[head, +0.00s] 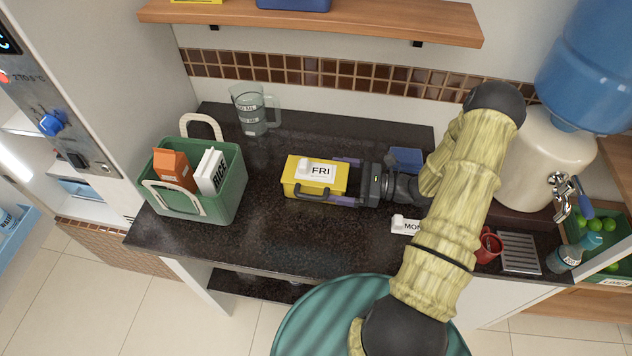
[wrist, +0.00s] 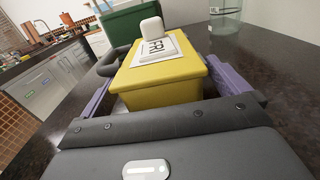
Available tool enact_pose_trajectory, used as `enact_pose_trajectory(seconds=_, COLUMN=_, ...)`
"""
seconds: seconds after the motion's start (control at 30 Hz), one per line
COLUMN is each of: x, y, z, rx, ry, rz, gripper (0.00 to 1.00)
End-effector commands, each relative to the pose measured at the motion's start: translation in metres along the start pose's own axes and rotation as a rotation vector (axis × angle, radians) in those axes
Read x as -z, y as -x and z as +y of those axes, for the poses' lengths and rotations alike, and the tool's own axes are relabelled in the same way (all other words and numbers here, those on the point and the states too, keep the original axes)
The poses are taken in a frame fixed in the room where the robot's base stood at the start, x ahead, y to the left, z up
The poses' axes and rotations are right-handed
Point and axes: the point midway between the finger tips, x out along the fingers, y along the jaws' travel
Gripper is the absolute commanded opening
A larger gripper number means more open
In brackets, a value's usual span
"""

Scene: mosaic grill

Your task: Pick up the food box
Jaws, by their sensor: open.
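The food box (head: 302,187) is a yellow box with a dark handle on its front side. It sits on the dark counter, with a white FRI label (head: 321,171) and a small white block (head: 304,165) on top. My gripper (head: 347,181) reaches it from the right, with its purple fingers open. In the wrist view the yellow box (wrist: 165,84) stands between the two fingers (wrist: 165,90), one on each side. A narrow gap shows on the right side; contact on the left side cannot be told.
A green basket (head: 231,195) with an orange box and a white rice box stands left of the food box. A glass jug (head: 249,110) stands behind. A blue box (head: 406,160) and a MON label (head: 408,225) lie near my arm. A red mug (head: 488,246) is at right. The counter's front middle is clear.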

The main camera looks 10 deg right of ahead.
Motion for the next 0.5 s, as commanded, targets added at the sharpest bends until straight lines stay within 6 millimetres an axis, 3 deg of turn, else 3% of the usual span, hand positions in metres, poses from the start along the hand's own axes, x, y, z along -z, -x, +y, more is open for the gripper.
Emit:
enact_pose_trajectory(seconds=0.2, x=-0.001, y=-0.031, z=0.001, rx=-0.002, ry=-0.002, rz=-0.001, gripper=1.00)
enact_pose_trajectory(seconds=0.5, x=0.000, y=-0.034, z=0.000, rx=0.000, ry=0.000, rz=0.000, gripper=1.00)
